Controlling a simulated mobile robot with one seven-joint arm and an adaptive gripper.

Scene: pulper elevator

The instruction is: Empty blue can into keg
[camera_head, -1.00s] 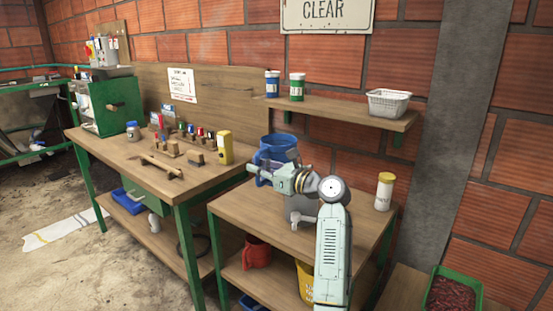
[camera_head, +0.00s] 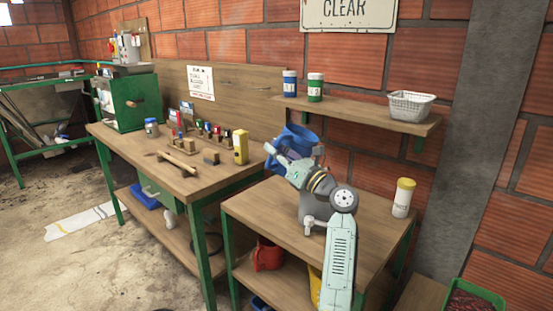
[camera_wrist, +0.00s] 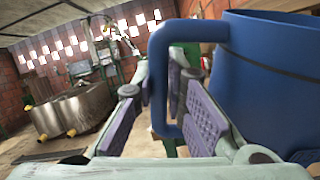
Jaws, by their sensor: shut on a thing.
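The blue can (camera_head: 298,134) is up in the air over the small wooden table in the head view, and it looks tilted. In the wrist view the can (camera_wrist: 268,80) fills the right side, and its loop handle (camera_wrist: 160,70) runs between my fingers. My gripper (camera_head: 277,160) is shut on that handle; its purple-padded fingers (camera_wrist: 165,105) stand either side of it. A grey keg with a small tap (camera_head: 311,212) stands on the table below, partly hidden by my arm. The inside of the can and the keg's mouth cannot be made out.
A yellow-lidded white jar (camera_head: 403,198) stands at the table's right. A wall shelf (camera_head: 365,116) above holds two jars and a white basket (camera_head: 411,105). The workbench (camera_head: 210,183) on the left carries tools and a yellow box (camera_head: 241,147).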

